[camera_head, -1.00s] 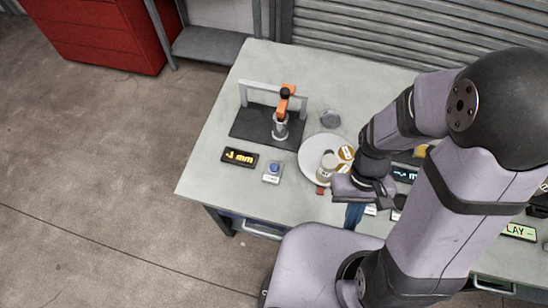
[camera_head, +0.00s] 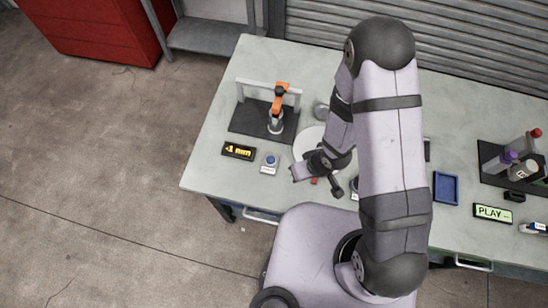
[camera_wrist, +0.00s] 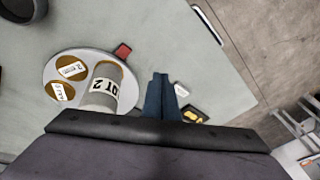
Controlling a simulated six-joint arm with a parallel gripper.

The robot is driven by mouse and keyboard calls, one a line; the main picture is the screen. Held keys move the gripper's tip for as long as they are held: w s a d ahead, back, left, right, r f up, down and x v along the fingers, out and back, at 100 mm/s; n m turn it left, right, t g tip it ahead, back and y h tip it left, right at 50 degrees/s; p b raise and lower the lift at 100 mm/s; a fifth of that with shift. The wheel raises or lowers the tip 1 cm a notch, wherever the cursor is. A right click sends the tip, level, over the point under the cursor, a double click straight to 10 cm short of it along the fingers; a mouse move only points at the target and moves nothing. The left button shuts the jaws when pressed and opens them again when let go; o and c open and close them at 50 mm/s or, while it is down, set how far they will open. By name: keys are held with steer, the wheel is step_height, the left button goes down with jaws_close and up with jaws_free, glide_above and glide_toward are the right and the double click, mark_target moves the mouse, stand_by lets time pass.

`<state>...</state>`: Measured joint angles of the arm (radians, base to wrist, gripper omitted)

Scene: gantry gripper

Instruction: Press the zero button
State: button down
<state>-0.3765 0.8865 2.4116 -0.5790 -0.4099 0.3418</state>
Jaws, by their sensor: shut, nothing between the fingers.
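The blue button (camera_head: 270,159) sits on a small pale box near the front left of the table. Its box shows partly in the wrist view (camera_wrist: 181,90), right beside my fingers, and the button top is hidden there. A black display (camera_head: 238,151) left of the button reads about -1 mm in yellow; it also shows in the wrist view (camera_wrist: 195,114). My gripper (camera_wrist: 161,82) has blue fingers, shut together and empty. In the head view my wrist is just right of the button box, and the fingertips cannot be made out. Contact with the button does not show.
An orange gantry gripper (camera_head: 280,100) stands on a black base (camera_head: 246,120) behind the button. A round pale plate (camera_wrist: 52,75) carries a "LOT 2" cylinder (camera_wrist: 103,88) and labelled discs. A red block (camera_wrist: 122,51) lies by it. A blue tray (camera_head: 446,187) is farther right.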

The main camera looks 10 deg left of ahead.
mark_target(274, 162)
steer(key=w+a+r+m+t+y, duration=0.2)
steer(key=w+a+r+y, duration=0.3)
steer(key=a, duration=0.4)
steer(key=shift+w+a+r+m+t, duration=0.15)
steer(key=shift+a+r+m+t, duration=0.2)
steer(key=shift+r, duration=0.5)
steer(key=shift+f, duration=0.15)
step_height(274, 162, down, 9)
steer(key=b, duration=0.8)
steer(key=shift+r, duration=0.2)
steer(key=shift+f, duration=0.1)
stand_by(0.8)
steer(key=shift+f, duration=0.35)
steer(key=shift+f+b, duration=0.55)
steer(key=shift+b, duration=0.15)
stand_by(0.7)
steer(key=shift+r, duration=0.1)
steer(key=shift+r+p, duration=0.9)
steer(key=shift+p, duration=0.05)
